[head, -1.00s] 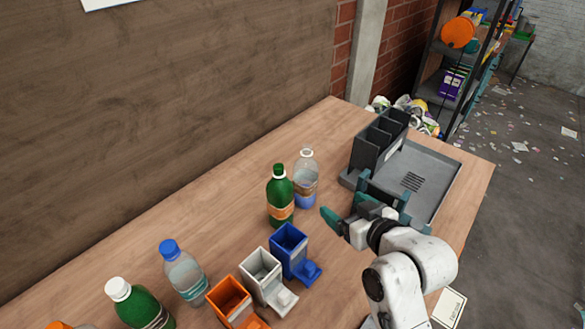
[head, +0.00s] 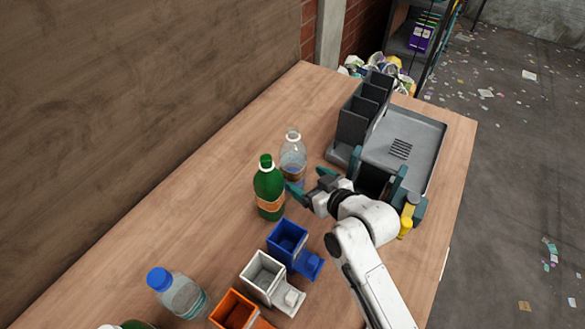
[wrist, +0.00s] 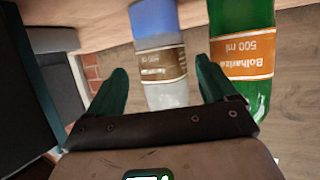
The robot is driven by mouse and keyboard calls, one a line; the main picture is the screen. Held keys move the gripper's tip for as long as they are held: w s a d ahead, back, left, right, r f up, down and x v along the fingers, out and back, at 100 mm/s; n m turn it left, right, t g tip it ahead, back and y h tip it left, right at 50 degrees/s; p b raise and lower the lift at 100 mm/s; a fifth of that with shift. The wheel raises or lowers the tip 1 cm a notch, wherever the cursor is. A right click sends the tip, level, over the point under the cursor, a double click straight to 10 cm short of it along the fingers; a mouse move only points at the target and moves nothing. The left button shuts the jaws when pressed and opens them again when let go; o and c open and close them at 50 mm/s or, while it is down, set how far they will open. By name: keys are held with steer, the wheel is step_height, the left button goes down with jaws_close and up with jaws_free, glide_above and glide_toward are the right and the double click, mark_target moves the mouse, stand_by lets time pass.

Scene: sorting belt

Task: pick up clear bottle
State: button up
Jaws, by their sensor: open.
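A clear bottle (head: 293,152) with a white cap, brown label and bluish base stands upright on the wooden table, just behind and right of a green bottle (head: 268,186). My gripper (head: 311,184) is open, with its teal fingers low and pointing at the clear bottle. In the wrist view the clear bottle (wrist: 166,92) shows upside down between the two open fingers (wrist: 162,75), with the green bottle (wrist: 241,20) beside the right finger. I cannot tell whether the fingers reach around the bottle; no contact shows.
A grey tray (head: 432,135) with dark upright compartments (head: 352,127) stands behind my gripper. Blue (head: 287,240), white (head: 262,272) and orange (head: 232,308) bins stand in front. Another clear bottle with a blue cap (head: 180,295) is at the front left. The table's left side is bare.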

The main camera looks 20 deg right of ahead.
mark_target(306, 153)
steer(key=shift+r+p+x, duration=0.2)
steer(key=shift+p+x, duration=0.1)
steer(key=shift+x, duration=3.15)
steer(key=shift+a, duration=0.1)
steer(key=c, duration=0.8)
steer(key=shift+r, duration=0.1)
steer(key=shift+w+r, duration=0.1)
steer(key=shift+r, duration=0.45)
steer(key=s+d+r, duration=0.1)
steer(key=r, duration=0.1)
steer(key=s+d+r, duration=0.1)
steer(key=r, duration=0.1)
steer(key=s+d+r, duration=0.1)
steer(key=r, duration=0.2)
steer(key=shift+s+b, duration=0.15)
steer(key=shift+b, duration=0.2)
steer(key=s+d+r+p, duration=0.4)
steer(key=s+d+r, duration=0.2)
steer(key=r, duration=0.3)
steer(key=s+d+r+p, duration=0.4)
steer(key=s+d+r, duration=0.2)
steer(key=s+r, duration=0.3)
steer(key=shift+s+r+p, duration=0.25)
steer(key=shift+r+p, duration=0.05)
steer(key=shift+r, duration=0.05)
